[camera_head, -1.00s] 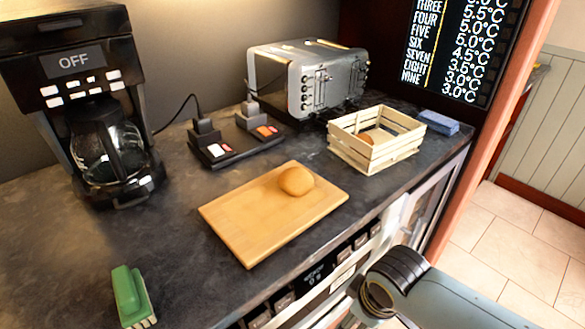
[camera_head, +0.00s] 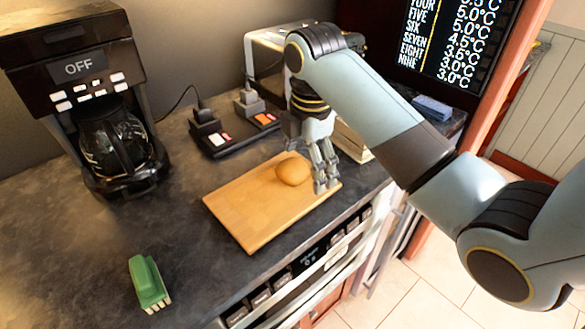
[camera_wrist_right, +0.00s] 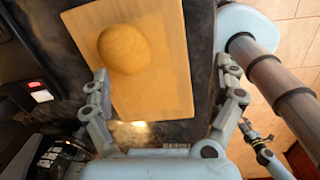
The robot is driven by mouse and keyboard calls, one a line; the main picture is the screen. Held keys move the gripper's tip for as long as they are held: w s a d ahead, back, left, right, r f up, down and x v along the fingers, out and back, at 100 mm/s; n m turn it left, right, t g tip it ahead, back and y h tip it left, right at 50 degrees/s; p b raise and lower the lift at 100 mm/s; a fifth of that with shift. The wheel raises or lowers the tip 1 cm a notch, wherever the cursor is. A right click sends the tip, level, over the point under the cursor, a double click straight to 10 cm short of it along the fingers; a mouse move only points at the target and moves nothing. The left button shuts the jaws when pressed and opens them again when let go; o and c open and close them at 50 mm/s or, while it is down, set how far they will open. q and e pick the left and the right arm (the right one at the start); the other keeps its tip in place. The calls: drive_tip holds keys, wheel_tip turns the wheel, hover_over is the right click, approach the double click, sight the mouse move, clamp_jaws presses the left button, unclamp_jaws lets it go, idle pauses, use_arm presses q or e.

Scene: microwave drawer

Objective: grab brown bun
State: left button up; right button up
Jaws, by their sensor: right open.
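The brown bun (camera_head: 293,170) rests on the upper right part of a wooden cutting board (camera_head: 245,215). My right gripper (camera_head: 318,176) is open just to the right of the bun, above the board's right end, with its fingers pointing down. In the right wrist view the bun (camera_wrist_right: 123,48) lies on the board (camera_wrist_right: 165,75) beyond the fingertips. The two fingers of my right gripper (camera_wrist_right: 165,82) are spread wide there, with nothing between them. My left gripper does not show in the head view.
A coffee maker (camera_head: 95,110) stands at the left, and a green brush (camera_head: 148,282) lies at the front. A black socket block (camera_head: 235,132) sits behind the board. The toaster (camera_head: 262,50) and slatted crate (camera_head: 352,145) are mostly hidden by my right arm. A blue sponge (camera_head: 432,107) lies at the right.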

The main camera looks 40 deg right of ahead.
sight(292, 163)
drive_tip(key=w+r+n, duration=0.4)
drive_tip(key=w, duration=0.1)
drive_tip(key=shift+w+d+r+n+g, duration=0.2)
drive_tip(key=shift+d+n+g, duration=0.1)
drive_tip(key=shift+d+g, duration=0.1)
drive_tip(key=shift+f, duration=0.25)
wheel_tip(292, 163, down, 4)
drive_tip(key=shift+r+n+p, duration=0.1)
drive_tip(key=shift+n+p, duration=0.2)
drive_tip(key=shift+p, duration=0.05)
wheel_tip(292, 163, down, 6)
drive_tip(key=shift+w+a+f+p, duration=0.1)
drive_tip(key=shift+p, duration=0.4)
drive_tip(key=c, duration=1.3)
drive_tip(key=shift+r, duration=0.2)
